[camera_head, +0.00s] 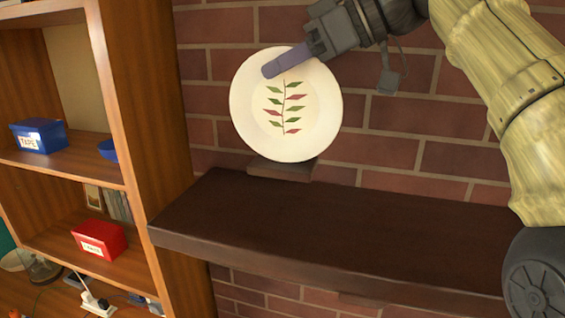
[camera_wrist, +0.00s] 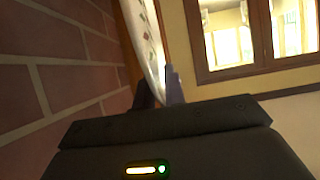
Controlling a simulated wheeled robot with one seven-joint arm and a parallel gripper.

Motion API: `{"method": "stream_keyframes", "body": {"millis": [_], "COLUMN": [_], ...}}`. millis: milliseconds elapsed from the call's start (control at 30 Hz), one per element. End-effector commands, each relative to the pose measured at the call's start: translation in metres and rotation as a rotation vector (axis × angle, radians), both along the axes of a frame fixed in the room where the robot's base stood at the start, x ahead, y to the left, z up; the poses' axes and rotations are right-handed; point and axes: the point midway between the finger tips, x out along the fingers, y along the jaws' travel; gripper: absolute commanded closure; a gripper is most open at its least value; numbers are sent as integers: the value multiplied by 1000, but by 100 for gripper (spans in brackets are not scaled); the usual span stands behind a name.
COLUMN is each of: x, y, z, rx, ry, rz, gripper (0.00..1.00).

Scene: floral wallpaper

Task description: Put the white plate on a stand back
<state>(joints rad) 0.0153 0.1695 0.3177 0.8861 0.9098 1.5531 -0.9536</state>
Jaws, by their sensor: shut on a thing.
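The white plate (camera_head: 287,135) has a leaf pattern of green and red. It is upright above the dark shelf, close to the brick wall. Its lower edge meets a small dark stand (camera_head: 281,169) at the back of the shelf; whether it rests in the stand I cannot tell. My gripper (camera_head: 287,62) is shut on the plate's upper rim, one finger across its front face. In the wrist view the plate (camera_wrist: 150,45) shows edge-on between the fingers (camera_wrist: 162,88).
The dark shelf (camera_head: 350,227) is otherwise bare. A wooden bookcase (camera_head: 150,120) stands at the left, with a blue box (camera_head: 38,136) and a red box (camera_head: 99,240). The brick wall (camera_head: 420,115) is behind the plate. A window (camera_wrist: 235,40) shows in the wrist view.

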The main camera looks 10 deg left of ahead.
Motion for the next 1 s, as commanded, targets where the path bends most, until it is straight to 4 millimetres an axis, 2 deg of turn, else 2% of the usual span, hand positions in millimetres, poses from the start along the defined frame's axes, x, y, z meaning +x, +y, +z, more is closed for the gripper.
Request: {"method": "stream_keyframes", "body": {"millis": [100, 400, 833, 1000], "x": [-1, 0, -1, -1], "y": [0, -1, 2, 2], "z": [-16, -46, -51, -65], "rx": [1, 2, 2, 1], "ry": [2, 0, -1, 1], "rz": [-3, -4, 3, 3], "gripper": [100, 100, 100, 100]}}
